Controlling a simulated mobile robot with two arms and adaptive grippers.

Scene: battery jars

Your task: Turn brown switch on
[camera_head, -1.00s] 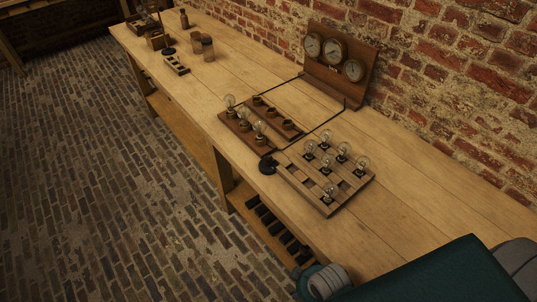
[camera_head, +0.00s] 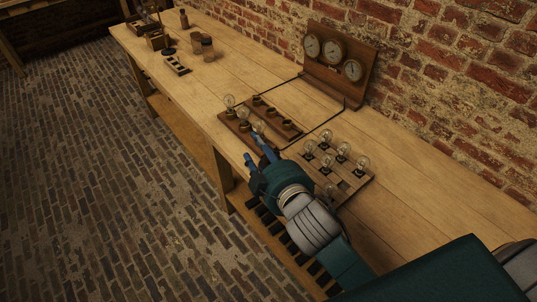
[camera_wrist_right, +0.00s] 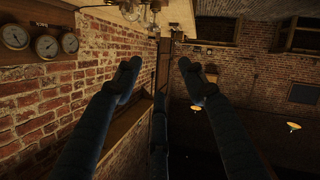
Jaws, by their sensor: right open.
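A brown board (camera_head: 233,123) on the workbench carries glass bulbs and several small round brown knobs (camera_head: 273,112). I cannot tell which part is the brown switch. My right gripper (camera_head: 255,150) is open and empty, with blue fingers spread at the near right end of this board. I cannot tell whether a fingertip touches anything. In the right wrist view the two fingers (camera_wrist_right: 158,78) stand wide apart, with bulbs (camera_wrist_right: 132,10) at the top edge. The hand hides the bench edge there. My left gripper is not in view.
A second board (camera_head: 354,184) with bulbs lies right of the hand, partly hidden by my arm. A panel with three dials (camera_head: 333,49) stands by the brick wall, with dark wires running from it. Jars (camera_head: 208,49) stand farther left. The bench (camera_head: 420,190) is clear at right.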

